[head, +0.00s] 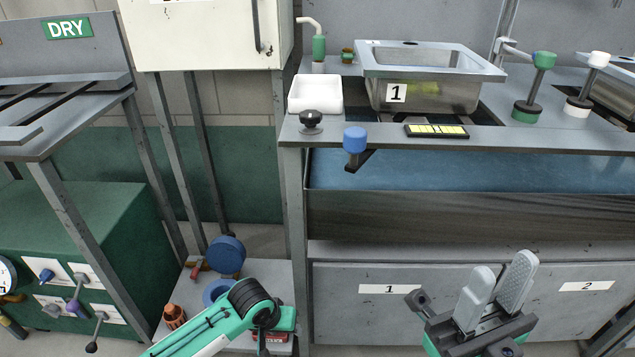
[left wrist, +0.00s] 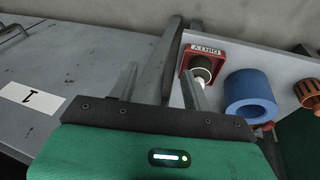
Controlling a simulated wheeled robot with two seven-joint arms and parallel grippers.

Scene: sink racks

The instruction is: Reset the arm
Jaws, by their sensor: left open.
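My right gripper (head: 504,266) is at the lower right of the head view, in front of the grey cabinet doors. Its two pale fingers stand apart, pointing up, with nothing between them. My left arm (head: 215,325) reaches in at the bottom of the head view, and its fingers are not clear there. In the left wrist view my left gripper (left wrist: 161,76) is open and empty, with a grey post beyond its fingers. A red-framed part labelled DIRTY (left wrist: 200,62) is beyond the right finger.
A low shelf (head: 180,290) left of the cabinet holds a blue roll (head: 226,254) and an orange part (head: 174,317). Above are a counter with a metal sink (head: 430,70), a white tray (head: 315,94) and a blue knob (head: 355,139). A DRY rack (head: 62,85) stands left.

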